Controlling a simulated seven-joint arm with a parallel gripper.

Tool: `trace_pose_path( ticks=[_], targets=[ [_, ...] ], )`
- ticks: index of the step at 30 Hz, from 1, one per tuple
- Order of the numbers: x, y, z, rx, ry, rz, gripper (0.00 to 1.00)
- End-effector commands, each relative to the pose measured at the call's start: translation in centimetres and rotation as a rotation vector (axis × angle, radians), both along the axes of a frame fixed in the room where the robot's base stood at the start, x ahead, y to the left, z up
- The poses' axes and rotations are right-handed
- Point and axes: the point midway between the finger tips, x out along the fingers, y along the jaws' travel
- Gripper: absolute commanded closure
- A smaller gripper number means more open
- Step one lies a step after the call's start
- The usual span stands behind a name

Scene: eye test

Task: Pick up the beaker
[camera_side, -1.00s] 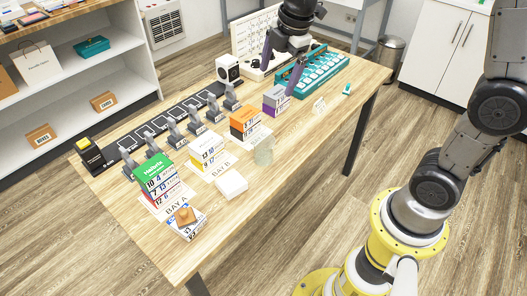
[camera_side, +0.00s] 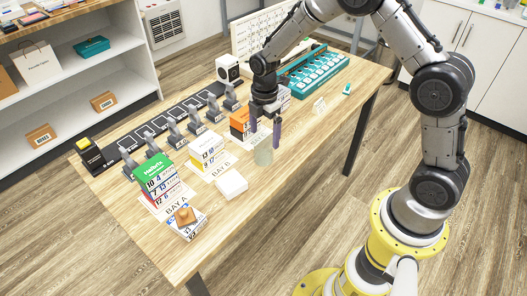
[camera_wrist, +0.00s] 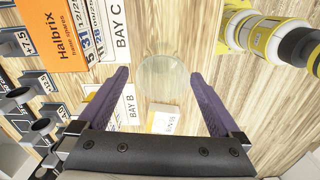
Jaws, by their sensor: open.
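The beaker (camera_side: 263,155) is a clear, pale greenish glass cylinder. It stands upright on the wooden table beside the BAY C card. My gripper (camera_side: 265,138) is above it, fingers pointing down, open and empty. In the wrist view the beaker (camera_wrist: 163,76) is a faint round shape in the gap between the two purple fingers of my gripper (camera_wrist: 158,75). It looks farther off than the fingertips, and no contact shows. My gripper hides part of the orange box behind it in the side view.
The orange Halbrix box (camera_wrist: 62,36) is close to the beaker. A white box (camera_side: 231,184) lies to the beaker's left. The white-and-yellow box (camera_side: 206,150) and green-topped box (camera_side: 156,176) stand farther left. A teal rack (camera_side: 318,68) is at the back. The table's right front is clear.

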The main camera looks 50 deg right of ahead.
Motion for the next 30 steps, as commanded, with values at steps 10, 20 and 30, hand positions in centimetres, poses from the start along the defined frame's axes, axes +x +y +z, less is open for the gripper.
trace_pose_path(
  ticks=[10, 20, 30],
  targets=[
    [-0.3, 0.7, -3.4, 0.000, 0.004, 0.002, 0.00],
    [-0.2, 0.8, -5.8, -0.001, -0.001, -0.001, 0.00],
    [-0.2, 0.8, -5.7, 0.000, -0.001, 0.000, 0.34]
  ],
)
